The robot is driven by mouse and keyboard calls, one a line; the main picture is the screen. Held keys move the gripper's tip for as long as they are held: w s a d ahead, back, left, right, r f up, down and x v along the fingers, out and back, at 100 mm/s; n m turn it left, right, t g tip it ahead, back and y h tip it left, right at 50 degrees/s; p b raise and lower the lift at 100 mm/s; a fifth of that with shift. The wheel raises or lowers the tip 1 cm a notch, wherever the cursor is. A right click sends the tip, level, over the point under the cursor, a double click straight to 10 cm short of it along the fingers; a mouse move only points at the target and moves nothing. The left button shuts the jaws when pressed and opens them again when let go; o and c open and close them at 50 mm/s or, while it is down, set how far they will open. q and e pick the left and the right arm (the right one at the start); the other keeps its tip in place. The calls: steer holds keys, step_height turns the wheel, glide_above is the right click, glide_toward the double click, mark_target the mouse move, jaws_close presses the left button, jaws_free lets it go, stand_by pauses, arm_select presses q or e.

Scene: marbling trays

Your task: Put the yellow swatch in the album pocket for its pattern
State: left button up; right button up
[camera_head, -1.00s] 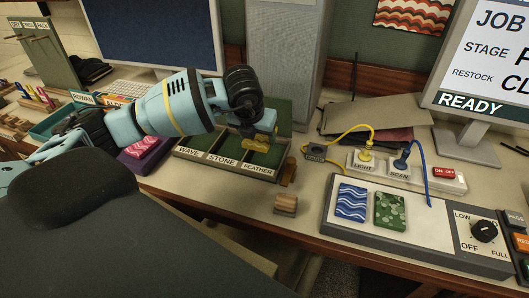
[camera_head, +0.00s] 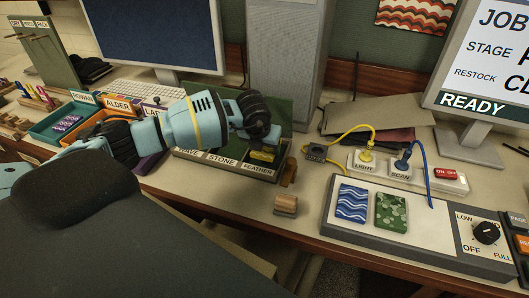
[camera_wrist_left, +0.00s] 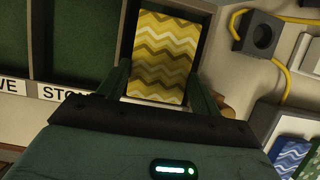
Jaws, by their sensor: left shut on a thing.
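The yellow swatch (camera_wrist_left: 163,62) has a pale zigzag pattern and shows between my fingers in the left wrist view. In the head view only a small yellow piece (camera_head: 263,156) shows under my left gripper (camera_head: 260,150). My left gripper, also in the wrist view (camera_wrist_left: 163,95), is shut on the swatch. The swatch is at the rightmost album pocket, labelled FEATHER; whether it touches the pocket floor I cannot tell. The album (camera_head: 222,161) has WAVE, STONE and FEATHER labels along its front; my arm hides part of it. The right gripper is out of view.
A blue wave swatch (camera_head: 352,203) and a green stone swatch (camera_head: 391,212) lie on the grey light panel (camera_head: 425,240). A small wooden block (camera_head: 286,204) stands near the desk edge. Yellow and blue cables run to a power strip (camera_head: 448,182). Labelled trays (camera_head: 50,130) stand left.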

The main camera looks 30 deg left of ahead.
mark_target(264, 150)
arm_select(q)
steer(key=shift+x, duration=1.6)
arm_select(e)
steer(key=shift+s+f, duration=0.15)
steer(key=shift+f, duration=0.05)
arm_select(q)
steer(key=shift+s+f, duration=0.25)
steer(key=shift+f, duration=0.05)
steer(key=o, duration=0.8)
steer(key=shift+r, duration=0.5)
steer(key=p+v, duration=0.1)
steer(key=v, duration=1)
steer(key=shift+s+r, duration=0.2)
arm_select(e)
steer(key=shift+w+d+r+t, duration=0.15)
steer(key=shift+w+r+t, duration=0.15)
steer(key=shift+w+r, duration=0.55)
